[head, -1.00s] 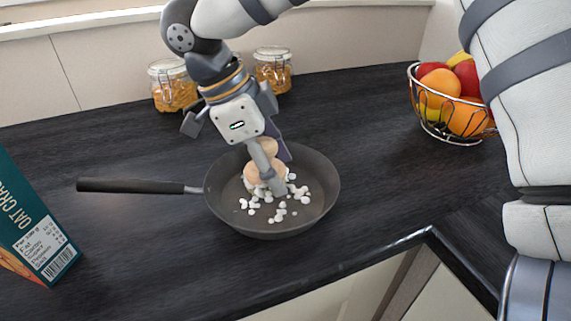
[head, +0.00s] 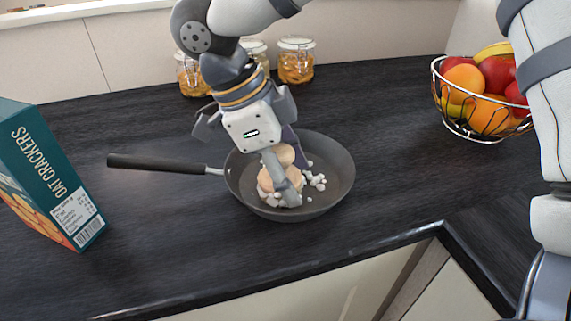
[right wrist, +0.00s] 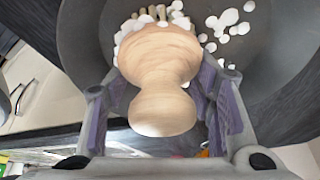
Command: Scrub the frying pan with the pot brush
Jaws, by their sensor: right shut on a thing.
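The dark frying pan (head: 338,170) sits on the black worktop, its handle (head: 158,164) pointing left. My right gripper (head: 291,174) reaches down into the pan and is shut on the pot brush (head: 283,154), a rounded pale wooden one. The right wrist view shows the brush's wooden knob (right wrist: 163,105) between the two fingers, with its bristles (right wrist: 150,14) at the pan floor (right wrist: 285,65). White bits (head: 317,181) lie in the pan, mostly right of the brush and in front of it. Whether the bristles press on the pan is hard to tell. My left gripper is not in view.
An oat crackers box (head: 45,180) stands at the left. Glass jars (head: 296,62) stand at the back by the wall. A wire fruit bowl (head: 480,105) is at the back right. The worktop's front edge (head: 330,264) runs close before the pan.

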